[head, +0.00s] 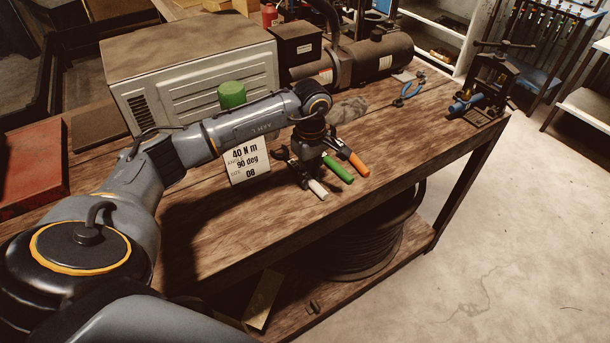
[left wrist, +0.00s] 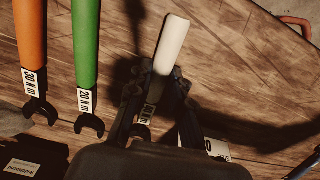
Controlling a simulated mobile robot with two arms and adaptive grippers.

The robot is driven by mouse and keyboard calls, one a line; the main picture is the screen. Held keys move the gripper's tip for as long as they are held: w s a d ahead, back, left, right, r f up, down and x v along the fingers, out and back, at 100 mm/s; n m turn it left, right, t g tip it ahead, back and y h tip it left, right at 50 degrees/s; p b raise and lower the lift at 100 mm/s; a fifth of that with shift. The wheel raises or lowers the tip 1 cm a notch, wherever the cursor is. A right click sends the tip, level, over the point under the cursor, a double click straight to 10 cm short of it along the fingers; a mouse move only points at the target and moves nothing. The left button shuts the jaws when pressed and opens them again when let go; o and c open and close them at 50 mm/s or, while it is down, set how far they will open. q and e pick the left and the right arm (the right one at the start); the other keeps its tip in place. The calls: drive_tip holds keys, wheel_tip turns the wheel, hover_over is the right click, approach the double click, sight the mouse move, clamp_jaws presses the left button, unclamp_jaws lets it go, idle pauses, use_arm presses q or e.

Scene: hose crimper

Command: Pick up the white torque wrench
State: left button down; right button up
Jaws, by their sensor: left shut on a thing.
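The white torque wrench (head: 318,189) shows its white handle near the front edge of the wooden workbench. My left gripper (head: 309,174) is over it, pointing down, and hides most of its shaft. In the left wrist view, the fingers (left wrist: 154,78) are shut on the wrench just below the white handle (left wrist: 172,42). Its label and open-ended head are partly hidden between the fingers. A green-handled wrench (head: 338,169) and an orange-handled wrench (head: 354,158) lie beside it. They also show as green (left wrist: 86,45) and orange (left wrist: 30,40) in the left wrist view. My right gripper is not in view.
A card (head: 247,161) reading 40 N m, 90 deg, size 08 stands left of the gripper.

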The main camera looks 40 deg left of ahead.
use_arm(q)
drive_tip(key=shift+w+r+b, duration=0.1)
drive_tip(key=shift+r+b, duration=0.45)
drive_tip(key=w+d+r+b, duration=0.3)
drive_tip(key=d+r+b, duration=0.2)
drive_tip(key=d+r, duration=0.7)
drive_tip(key=shift+w+d, duration=0.2)
drive_tip(key=shift+d, duration=0.6)
drive_tip(key=c, duration=1.9)
unclamp_jaws()
clamp_jaws()
